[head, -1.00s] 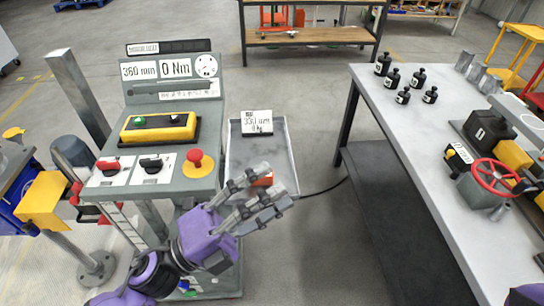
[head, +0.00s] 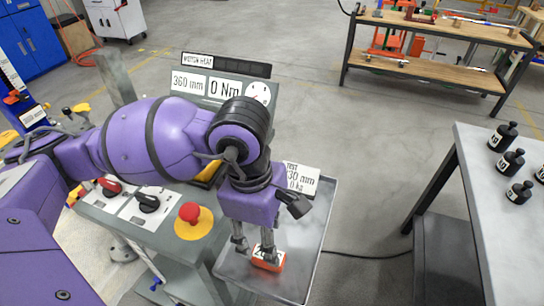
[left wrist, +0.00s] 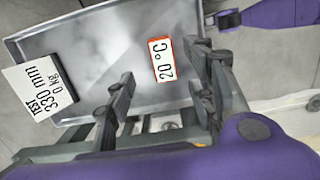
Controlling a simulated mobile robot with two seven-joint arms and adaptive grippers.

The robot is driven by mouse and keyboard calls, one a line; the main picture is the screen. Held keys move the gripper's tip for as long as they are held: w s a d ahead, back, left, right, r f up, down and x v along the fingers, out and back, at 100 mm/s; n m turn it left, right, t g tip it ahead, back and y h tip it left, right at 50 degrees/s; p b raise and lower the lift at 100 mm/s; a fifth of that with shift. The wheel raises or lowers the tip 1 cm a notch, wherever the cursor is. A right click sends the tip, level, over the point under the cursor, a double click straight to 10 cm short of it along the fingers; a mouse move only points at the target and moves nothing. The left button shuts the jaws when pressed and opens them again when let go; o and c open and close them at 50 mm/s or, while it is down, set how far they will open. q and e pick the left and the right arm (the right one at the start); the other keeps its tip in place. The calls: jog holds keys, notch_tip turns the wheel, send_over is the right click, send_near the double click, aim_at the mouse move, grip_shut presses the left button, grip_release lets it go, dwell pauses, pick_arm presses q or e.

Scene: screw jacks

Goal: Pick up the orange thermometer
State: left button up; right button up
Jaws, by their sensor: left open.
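The orange thermometer (head: 268,259) lies in the grey metal tray (head: 302,262) beside the control stand. In the left wrist view its white face reads 20 °C (left wrist: 161,59). My left gripper (head: 257,252) points down over the tray, right at the thermometer, with its fingers overlapping it in the head view. In the left wrist view the left gripper (left wrist: 160,92) is open, with the thermometer between and just beyond its spread fingers. I cannot tell whether a finger touches it.
A white test sign (head: 301,180) reading 330 mm, 0 kg stands at the tray's back; it also shows in the left wrist view (left wrist: 42,92). The control stand has a red button (head: 190,212). A table with black weights (head: 511,162) stands at right.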

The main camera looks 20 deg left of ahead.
pick_arm(q)
jog(key=shift+a+f, duration=0.1)
jog(key=shift+f, duration=0.2)
jog(key=f, duration=0.2)
jog(key=shift+s+f, duration=0.3)
jog(key=shift+f, duration=0.1)
jog(key=f, duration=0.3)
jog(key=shift+d+f+p, duration=0.3)
jog(key=shift+d, duration=0.05)
jog(key=shift+f, duration=0.25)
pick_arm(e)
jog(key=shift+s+a, duration=0.15)
jog(key=shift+s, duration=0.45)
pick_arm(q)
jog(key=shift+c, duration=0.5)
grip_shut()
pick_arm(e)
jog(key=shift+r, duration=0.1)
